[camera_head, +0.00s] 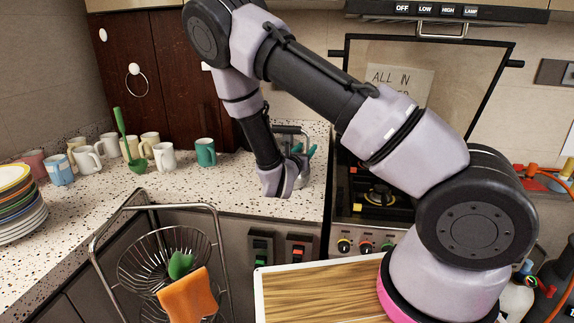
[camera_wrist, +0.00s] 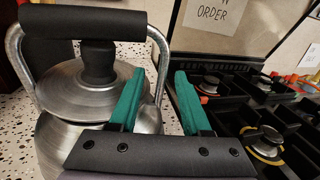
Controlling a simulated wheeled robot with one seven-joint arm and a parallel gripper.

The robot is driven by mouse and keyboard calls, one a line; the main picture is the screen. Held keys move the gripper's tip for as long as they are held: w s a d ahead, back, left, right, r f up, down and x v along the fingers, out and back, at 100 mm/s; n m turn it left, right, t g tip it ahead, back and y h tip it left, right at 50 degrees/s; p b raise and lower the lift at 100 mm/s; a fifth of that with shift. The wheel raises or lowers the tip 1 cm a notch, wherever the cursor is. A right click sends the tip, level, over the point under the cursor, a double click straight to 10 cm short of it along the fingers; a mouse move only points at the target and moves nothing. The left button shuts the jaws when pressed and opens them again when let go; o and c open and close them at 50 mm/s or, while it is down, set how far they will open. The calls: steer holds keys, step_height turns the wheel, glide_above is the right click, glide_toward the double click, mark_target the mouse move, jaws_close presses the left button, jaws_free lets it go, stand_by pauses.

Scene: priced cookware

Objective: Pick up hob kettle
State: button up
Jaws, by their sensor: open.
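The hob kettle (camera_wrist: 75,88) fills the left of the wrist view. It is brushed metal with a black lid knob and a black grip on a metal bail handle, standing upright on the speckled counter. In the head view it is mostly hidden behind my gripper, with its handle (camera_head: 290,129) showing above. My gripper (camera_wrist: 160,75) is open, with teal fingers. The left finger overlaps the kettle's right side in the picture, and the right finger is over the hob side. The handle's right metal strut appears between the fingertips; I cannot tell whether anything touches.
The gas hob (camera_wrist: 250,110) is right of the kettle. Several mugs (camera_head: 165,156), including a green mug (camera_head: 205,152), stand left on the counter (camera_head: 235,185). Stacked plates (camera_head: 20,205) are at far left. A wire rack (camera_head: 160,262) with an orange cloth (camera_head: 188,297) stands in front.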

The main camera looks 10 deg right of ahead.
steer(key=shift+w+d, duration=0.25)
steer(key=shift+w, duration=0.2)
jaws_close()
steer(key=shift+r, duration=0.1)
stand_by(1.0)
